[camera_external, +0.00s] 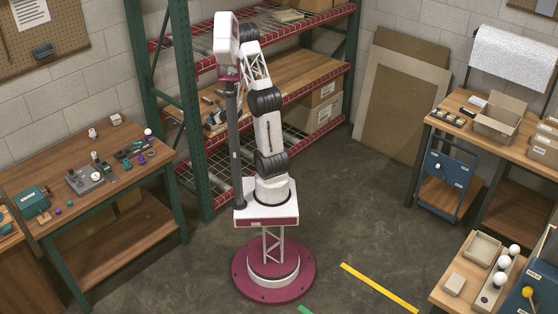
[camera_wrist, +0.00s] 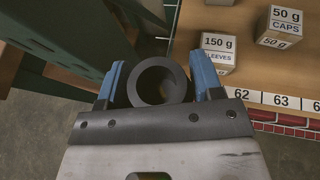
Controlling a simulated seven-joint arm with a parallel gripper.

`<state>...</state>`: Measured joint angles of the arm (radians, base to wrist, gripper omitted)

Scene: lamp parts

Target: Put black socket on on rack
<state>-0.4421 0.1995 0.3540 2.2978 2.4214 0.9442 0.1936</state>
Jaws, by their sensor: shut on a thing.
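The black socket (camera_wrist: 182,80) is a dark round ring with an open hole facing the wrist camera. My gripper (camera_wrist: 158,72) is shut on it, with one blue finger on each side. In the wrist view the socket is beyond the left end of a wooden rack shelf (camera_wrist: 258,75), with floor below it. The rack (camera_external: 310,75) also shows in the external view, with green posts and red-edged shelves. My arm stands in front of it, and I cannot make out the socket there.
A box marked 150 g sleeves (camera_wrist: 217,52) and a box marked 50 g caps (camera_wrist: 279,27) stand on the shelf. Numbered labels (camera_wrist: 275,99) line its front edge. A green post (camera_wrist: 70,40) is close on the left. Bare shelf lies between and right of the boxes.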

